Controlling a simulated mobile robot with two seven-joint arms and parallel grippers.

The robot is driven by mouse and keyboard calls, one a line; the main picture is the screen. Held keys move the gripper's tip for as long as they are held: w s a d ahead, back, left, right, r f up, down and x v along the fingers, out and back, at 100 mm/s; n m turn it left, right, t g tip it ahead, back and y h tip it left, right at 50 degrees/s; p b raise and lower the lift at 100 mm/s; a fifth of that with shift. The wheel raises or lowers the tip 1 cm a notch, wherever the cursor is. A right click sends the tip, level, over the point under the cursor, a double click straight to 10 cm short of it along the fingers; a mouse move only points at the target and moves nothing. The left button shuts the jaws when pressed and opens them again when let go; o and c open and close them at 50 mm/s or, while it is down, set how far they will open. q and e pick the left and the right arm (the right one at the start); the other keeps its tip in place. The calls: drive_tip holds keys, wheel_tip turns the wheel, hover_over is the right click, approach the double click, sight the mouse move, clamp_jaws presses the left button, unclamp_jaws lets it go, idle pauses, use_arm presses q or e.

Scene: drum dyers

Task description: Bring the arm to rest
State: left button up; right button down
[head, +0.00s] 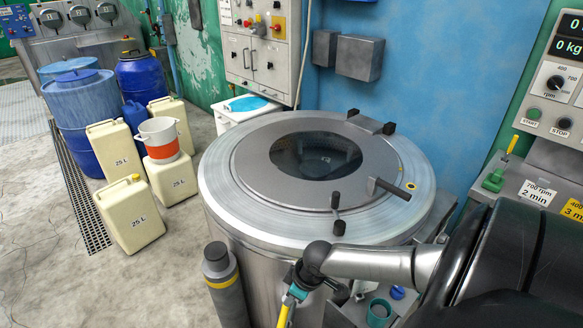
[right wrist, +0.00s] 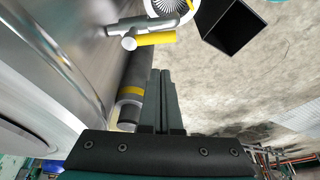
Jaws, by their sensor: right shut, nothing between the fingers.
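My right arm comes in from the lower right of the head view. Its dark upper part fills the corner, and a silver link reaches left across the front of the dyeing drum (head: 222,178). My right gripper (head: 291,299), small and partly cluttered, hangs at the end of that link in front of the drum wall. In the right wrist view my right gripper (right wrist: 163,74) has its dark fingers together with nothing between them. They point past the drum's steel side (right wrist: 75,40). A black cylinder with a yellow band (right wrist: 133,88) is just left of the fingers. My left gripper is in neither view.
The black cylinder also shows in the head view (head: 222,283), left of the gripper. Cream canisters (head: 129,214) and blue barrels (head: 85,110) stand at left. A control panel (head: 555,90) is at right. A black square bin (right wrist: 238,35) stands on open floor.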

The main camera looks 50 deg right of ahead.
drive_tip(key=shift+s+r, duration=0.15)
drive_tip(key=shift+r, duration=0.3)
idle(0.3)
drive_tip(key=s+f+m+h+b, duration=0.1)
drive_tip(key=s+f, duration=0.2)
drive_tip(key=f, duration=0.3)
drive_tip(key=s+f+b, duration=0.2)
drive_tip(key=s+f, duration=0.2)
drive_tip(key=f, duration=0.3)
drive_tip(key=s+f+m+h+b, duration=0.1)
drive_tip(key=s+f, duration=0.2)
drive_tip(key=f, duration=0.3)
drive_tip(key=s+a+f+g+b, duration=0.1)
drive_tip(key=s+a+f, duration=0.4)
drive_tip(key=s+a, duration=0.2)
drive_tip(key=s+a+f+g+b, duration=0.1)
drive_tip(key=s+a+f, duration=0.5)
drive_tip(key=s, duration=0.5)
drive_tip(key=shift+a+f+n+y+b, duration=0.2)
drive_tip(key=shift+a+n+y+b, duration=0.1)
drive_tip(key=shift+a+y+b, duration=0.1)
drive_tip(key=shift+s, duration=0.1)
